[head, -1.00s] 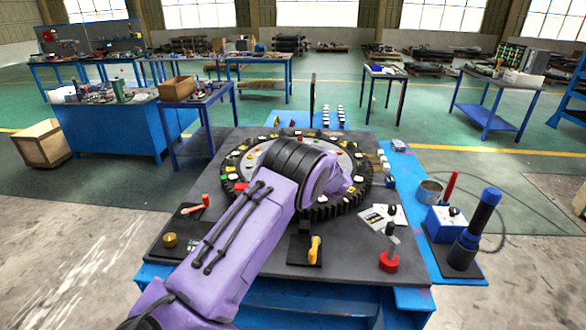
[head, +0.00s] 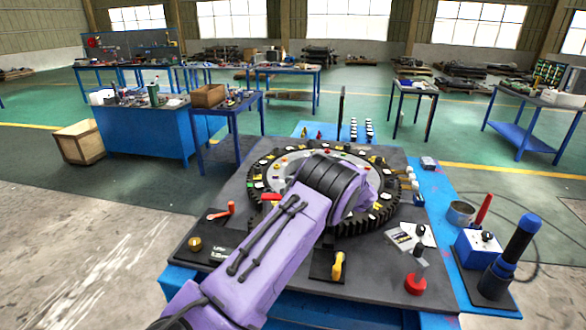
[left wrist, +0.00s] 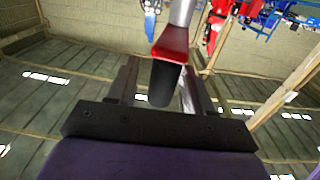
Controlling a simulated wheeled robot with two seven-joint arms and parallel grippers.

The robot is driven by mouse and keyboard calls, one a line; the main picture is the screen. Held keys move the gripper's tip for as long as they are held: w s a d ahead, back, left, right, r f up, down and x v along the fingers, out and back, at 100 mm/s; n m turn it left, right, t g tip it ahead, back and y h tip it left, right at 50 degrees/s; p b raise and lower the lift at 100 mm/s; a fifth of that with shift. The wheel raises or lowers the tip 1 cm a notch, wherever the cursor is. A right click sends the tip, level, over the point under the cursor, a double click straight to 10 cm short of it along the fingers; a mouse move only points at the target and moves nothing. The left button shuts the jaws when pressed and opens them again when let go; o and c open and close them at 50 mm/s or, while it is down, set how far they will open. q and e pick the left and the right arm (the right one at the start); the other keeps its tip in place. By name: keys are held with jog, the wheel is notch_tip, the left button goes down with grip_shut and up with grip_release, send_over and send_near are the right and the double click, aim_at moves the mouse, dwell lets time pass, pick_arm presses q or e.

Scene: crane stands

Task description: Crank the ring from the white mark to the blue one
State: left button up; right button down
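A large dark toothed ring (head: 383,214) lies flat on the grey-topped table (head: 215,262), around a lighter disc with small coloured pieces. Several small white, yellow and other marks sit around it; I cannot tell which are the task's white and blue ones. My purple left arm reaches over the ring and hides its front middle part. The left gripper's fingers are hidden in the head view. In the left wrist view its two fingers (left wrist: 160,75) stand apart, with a black-and-red handle (left wrist: 165,82) between them. A gap shows left of the handle. The right gripper is not in view.
A yellow-handled piece (head: 338,265), a red-based post (head: 415,284) and an orange-handled lever (head: 222,213) stand on the tabletop. A blue box (head: 478,248) and a dark blue upright cylinder (head: 517,245) stand at the right.

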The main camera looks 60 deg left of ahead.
pick_arm(q)
jog(key=b+v, duration=0.4)
jog(key=v, duration=0.6)
jog(key=shift+w+d, duration=0.1)
